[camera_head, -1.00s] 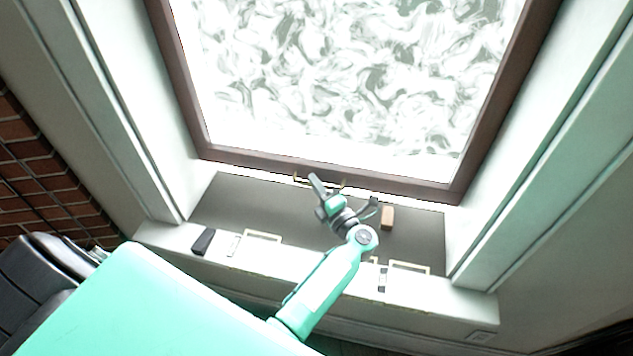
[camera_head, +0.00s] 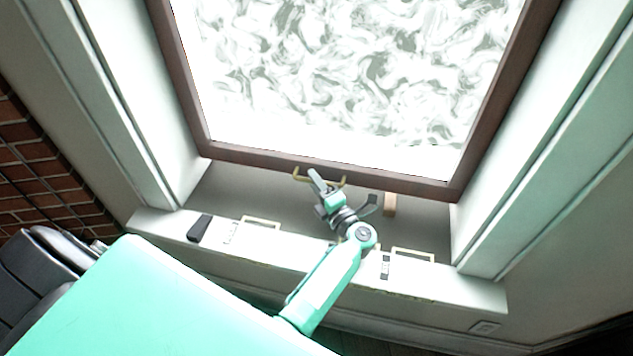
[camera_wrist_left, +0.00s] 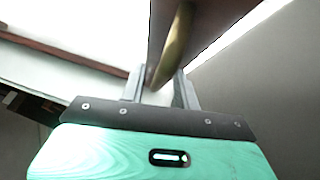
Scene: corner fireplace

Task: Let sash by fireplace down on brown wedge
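The brown-framed sash (camera_head: 400,183) with swirled white glass is held up above the grey sill (camera_head: 245,190). A brass handle (camera_head: 299,176) is on its bottom rail; it also shows in the left wrist view (camera_wrist_left: 174,45). The small brown wedge (camera_head: 390,207) stands on the sill right of my gripper, its top hidden behind the rail. My left gripper (camera_head: 342,190) is at the handle, fingers apart. In the wrist view the handle reaches between the fingertips, with no clear grip on it. My right gripper is out of view.
A dark block (camera_head: 199,228) lies on the white ledge (camera_head: 460,285) at left. Two pale brass frame-like pieces, left (camera_head: 261,221) and right (camera_head: 413,254), are along the ledge. White jambs flank the sash. A brick wall (camera_head: 35,165) is at far left.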

